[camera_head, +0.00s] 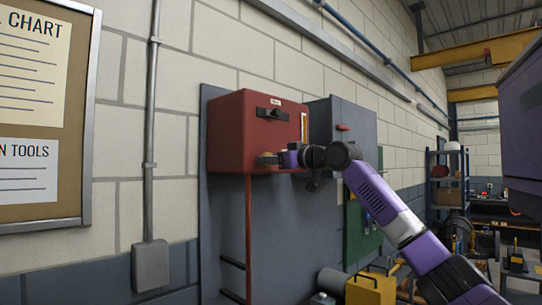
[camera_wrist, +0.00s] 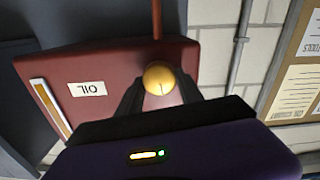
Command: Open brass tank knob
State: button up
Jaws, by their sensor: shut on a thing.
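A dark red tank (camera_head: 240,118) hangs on a dark blue-grey wall panel. It also shows in the wrist view, upside down, with an "OIL" label (camera_wrist: 88,89). A round brass knob (camera_wrist: 158,78) is on its lower front; in the head view the knob (camera_head: 266,159) shows at the tank's lower edge. My gripper (camera_wrist: 160,92) is at the knob, one dark finger on each side, shut on it. The part of the knob nearest my gripper body is hidden in the wrist view.
A red pipe (camera_head: 248,235) runs down from the tank. A grey conduit (camera_head: 151,140) and notice board (camera_head: 45,120) are on the left. A yellow box (camera_head: 370,289) stands low in front.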

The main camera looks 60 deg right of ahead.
jog(key=shift+w+a+f+n, duration=0.1)
jog(key=shift+f+n, duration=0.05)
jog(key=shift+n, duration=3.85)
jog(key=shift+a+f+n, duration=0.1)
jog(key=shift+f+n, duration=0.05)
jog(key=shift+n, duration=3.85)
jog(key=o, duration=1.3)
jog(key=shift+o, duration=0.2)
jog(key=b+v, duration=0.3)
jog(key=v, duration=0.4)
jog(key=shift+s+a, duration=0.15)
jog(key=shift+s, duration=0.25)
